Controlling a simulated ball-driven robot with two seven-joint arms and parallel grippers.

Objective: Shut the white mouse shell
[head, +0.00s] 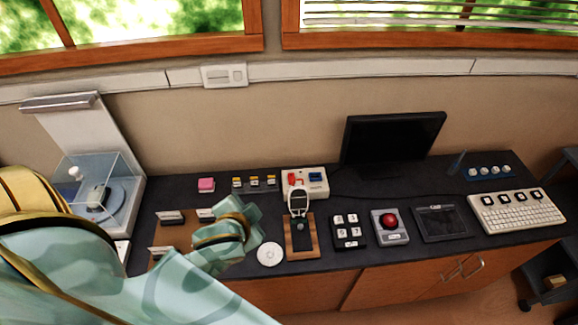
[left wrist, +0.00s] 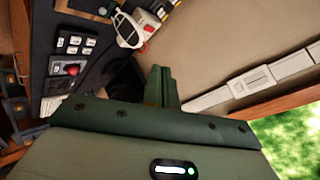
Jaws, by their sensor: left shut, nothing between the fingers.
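The white mouse shell (head: 298,201) stands raised at the back of a wooden stand (head: 302,251), with a dark base showing in front of it. In the left wrist view the white shell (left wrist: 127,28) is near the top, beyond my fingers. My left gripper (head: 248,222) is left of the stand, apart from the shell. Its fingers (left wrist: 161,84) are together and hold nothing. My right gripper is not in view.
Behind the shell is a white box with red and blue parts (head: 315,184). A white disc (head: 270,254) lies left of the stand. A black keypad (head: 348,231) and a red trackball (head: 390,222) are to its right. A monitor (head: 392,138) stands behind.

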